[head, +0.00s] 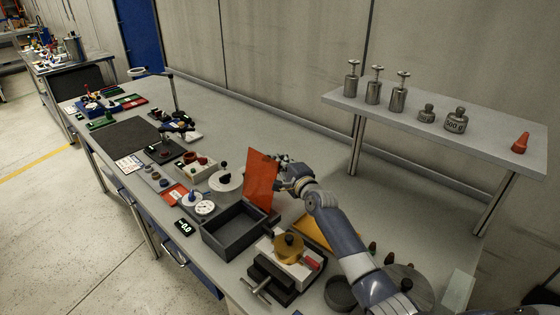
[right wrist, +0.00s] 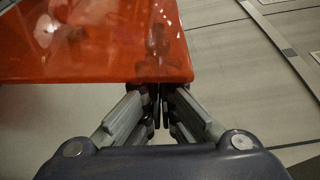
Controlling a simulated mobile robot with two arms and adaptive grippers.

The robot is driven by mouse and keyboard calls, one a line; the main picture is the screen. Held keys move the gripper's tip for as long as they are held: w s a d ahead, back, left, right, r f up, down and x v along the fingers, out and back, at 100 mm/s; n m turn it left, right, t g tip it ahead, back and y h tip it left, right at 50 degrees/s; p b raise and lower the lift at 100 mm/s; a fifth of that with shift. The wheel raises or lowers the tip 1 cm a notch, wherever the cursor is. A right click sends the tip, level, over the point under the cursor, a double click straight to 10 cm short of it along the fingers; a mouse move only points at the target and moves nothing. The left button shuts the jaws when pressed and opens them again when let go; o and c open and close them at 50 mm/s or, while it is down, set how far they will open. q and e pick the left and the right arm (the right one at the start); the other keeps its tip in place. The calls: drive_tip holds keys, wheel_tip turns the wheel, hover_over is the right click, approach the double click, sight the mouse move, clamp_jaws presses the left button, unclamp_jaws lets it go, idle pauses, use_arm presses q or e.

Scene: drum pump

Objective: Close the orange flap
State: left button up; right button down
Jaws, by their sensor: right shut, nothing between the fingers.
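The orange flap (head: 261,180) stands raised, tilted a little back from upright, at the right rear side of a dark open box (head: 234,231) on the bench. The inside of the box is visible and looks empty. My right gripper (head: 281,174) is beside the flap's upper right edge, on its far side, and partly hidden behind it. In the right wrist view the flap (right wrist: 90,40) fills the upper left, and my shut fingertips (right wrist: 158,92) are at its near edge. I cannot tell whether they touch it. My left gripper is out of view.
A vise-like device with a yellow part (head: 288,246) stands right in front of the box. A white dial (head: 205,208) and a round white base (head: 226,180) are to the left. A raised shelf (head: 430,120) with several metal weights stands at the right.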

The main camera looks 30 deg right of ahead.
sight(257, 170)
drive_tip(key=s+a+f+n+t+y+b, duration=0.1)
drive_tip(key=s+a+f+n+t+b, duration=0.1)
drive_tip(key=a+n, duration=0.5)
drive_tip(key=s+a+f+n+t+y+b, duration=0.2)
drive_tip(key=s+a+n+b, duration=0.3)
drive_tip(key=a, duration=0.9)
drive_tip(key=shift+s+f+n+b, duration=0.2)
drive_tip(key=shift+n+b, duration=0.55)
drive_tip(key=shift+n, duration=0.65)
